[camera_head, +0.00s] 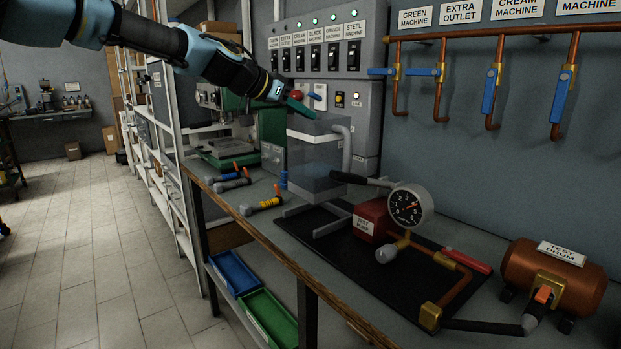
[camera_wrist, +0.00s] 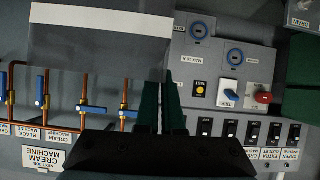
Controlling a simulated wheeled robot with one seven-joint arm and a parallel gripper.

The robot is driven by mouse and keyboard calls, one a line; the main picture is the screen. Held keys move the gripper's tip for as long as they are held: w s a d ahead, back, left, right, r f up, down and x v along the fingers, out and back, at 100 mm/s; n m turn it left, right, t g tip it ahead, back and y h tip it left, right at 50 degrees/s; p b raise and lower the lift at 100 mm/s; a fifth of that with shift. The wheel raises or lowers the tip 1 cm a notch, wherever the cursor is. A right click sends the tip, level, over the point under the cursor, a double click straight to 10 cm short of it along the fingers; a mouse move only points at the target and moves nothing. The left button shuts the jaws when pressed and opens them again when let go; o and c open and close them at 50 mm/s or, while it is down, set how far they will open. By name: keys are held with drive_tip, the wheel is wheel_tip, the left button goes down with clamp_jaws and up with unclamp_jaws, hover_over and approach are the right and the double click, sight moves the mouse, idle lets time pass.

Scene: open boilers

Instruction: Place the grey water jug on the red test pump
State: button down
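The grey water jug (camera_head: 317,165) is a see-through box with a grey curved pipe on its right side. It is upright, left of and behind the red test pump (camera_head: 374,220), over a grey frame. I cannot tell whether it rests on that frame. My gripper (camera_head: 301,107) is at the jug's top left edge. In the wrist view the jug (camera_wrist: 100,45) fills the upper left, and its edge runs between my close-set dark green fingers (camera_wrist: 163,100), which look shut on it. The exact contact is hidden.
The pump's gauge (camera_head: 409,206) and a black lever stand at the pump's top. A copper test drum (camera_head: 553,272) is at the right. Several small valves (camera_head: 262,205) lie left on the bench. The switch panel (camera_head: 325,45) and copper pipes are on the wall behind.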

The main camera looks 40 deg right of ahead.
wheel_tip(320, 180, down, 7)
drive_tip(key=shift+f+p, duration=0.2)
drive_tip(key=shift+p, duration=0.4)
drive_tip(key=c, duration=1.1)
unclamp_jaws()
drive_tip(key=shift+o, duration=0.2)
drive_tip(key=s+b+v, duration=0.1)
drive_tip(key=b+v, duration=0.1)
drive_tip(key=v, duration=1)
drive_tip(key=w+a+f+n+t+y, duration=0.25)
drive_tip(key=a+f+n+y, duration=0.45)
drive_tip(key=a+f, duration=1.35)
drive_tip(key=s+a+f+n+y, duration=0.1)
drive_tip(key=a+n, duration=0.4)
drive_tip(key=a, duration=0.8)
drive_tip(key=s+a+f+n+y, duration=0.1)
drive_tip(key=s+a+n+y, duration=0.3)
drive_tip(key=a, duration=0.8)
drive_tip(key=shift+s+a+n, duration=0.4)
drive_tip(key=shift+s+n, duration=0.2)
drive_tip(key=shift+s, duration=0.6)
